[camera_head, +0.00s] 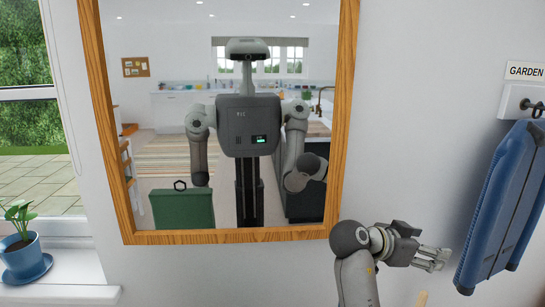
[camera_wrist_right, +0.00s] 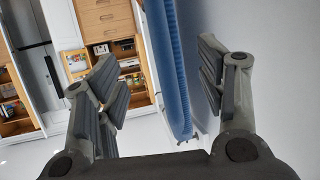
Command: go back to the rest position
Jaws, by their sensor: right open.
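My right gripper (camera_head: 440,258) is at the lower right in the head view, fingers pointing right. It is open, with nothing between its fingers in the right wrist view (camera_wrist_right: 160,88). A blue folded item (camera_head: 505,205) hangs on the wall just right of the gripper, apart from it. In the right wrist view the blue item (camera_wrist_right: 168,65) stands beyond the open fingers. My left gripper does not show directly; a framed mirror (camera_head: 225,237) reflects my body and arms.
A white hook plate (camera_head: 515,100) holds the blue item under a GARDEN sign (camera_head: 527,71). A potted plant (camera_head: 25,258) stands on the window sill at left. The mirror reflects a green case. Wooden shelves (camera_wrist_right: 130,65) show farther off in the right wrist view.

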